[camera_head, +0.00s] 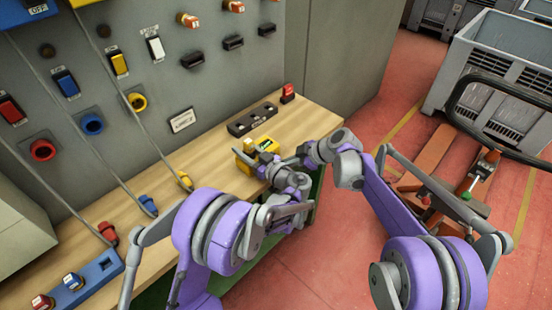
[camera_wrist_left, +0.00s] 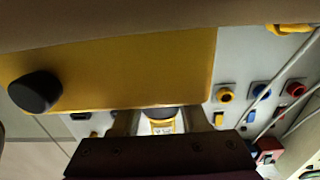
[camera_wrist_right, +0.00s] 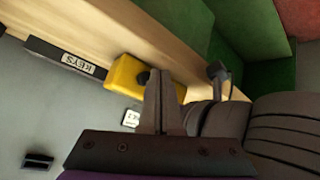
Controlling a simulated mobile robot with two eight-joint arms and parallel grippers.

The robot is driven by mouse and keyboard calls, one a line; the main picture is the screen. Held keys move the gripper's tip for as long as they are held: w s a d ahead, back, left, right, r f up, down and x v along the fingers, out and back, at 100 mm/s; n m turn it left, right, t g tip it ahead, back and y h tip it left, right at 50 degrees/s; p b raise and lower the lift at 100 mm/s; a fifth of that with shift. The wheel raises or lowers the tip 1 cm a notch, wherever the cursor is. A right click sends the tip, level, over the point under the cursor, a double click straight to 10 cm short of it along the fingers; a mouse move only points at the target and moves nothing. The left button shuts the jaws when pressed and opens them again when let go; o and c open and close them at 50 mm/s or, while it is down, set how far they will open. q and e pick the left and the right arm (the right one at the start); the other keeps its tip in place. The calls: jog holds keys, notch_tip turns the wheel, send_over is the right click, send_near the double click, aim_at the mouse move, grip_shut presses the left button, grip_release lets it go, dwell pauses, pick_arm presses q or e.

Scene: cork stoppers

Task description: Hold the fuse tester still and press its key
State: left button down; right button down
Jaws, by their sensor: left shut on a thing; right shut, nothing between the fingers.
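The fuse tester is a yellow box (camera_head: 244,160) on the wooden bench near its front edge. Its yellow face with a round black knob (camera_wrist_left: 36,92) fills the upper left wrist view. My left gripper (camera_head: 266,169) is shut on the tester at the bench edge; its fingers partly hide the box. My right gripper (camera_head: 291,160) is shut and empty, just right of the tester. In the right wrist view its closed fingertips (camera_wrist_right: 160,76) overlap the yellow box (camera_wrist_right: 127,72) and hide part of it. I cannot tell whether they touch. The key is not clearly visible.
A dark rail (camera_head: 252,119) marked KEYS in the right wrist view and a red block (camera_head: 288,93) lie behind the tester. A grey panel (camera_head: 160,100) with switches, sockets and hanging cables rises behind the bench. A blue strip (camera_head: 97,283) stands front left. Red floor lies right.

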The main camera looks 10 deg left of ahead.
jog(key=shift+a, duration=0.1)
dwell(0.7)
jog(key=shift+w+a, duration=0.25)
jog(key=shift+a, duration=0.05)
jog(key=shift+w+a, duration=0.2)
jog(key=shift+a, duration=0.2)
dwell(0.7)
dwell(0.3)
jog(key=shift+s+d, duration=0.45)
jog(key=shift+d, duration=0.35)
jog(key=shift+d, duration=0.1)
jog(key=s+d, duration=0.1)
jog(key=d, duration=0.1)
jog(key=s+d, duration=0.1)
jog(key=d, duration=0.1)
jog(key=shift+s, duration=0.3)
dwell(0.3)
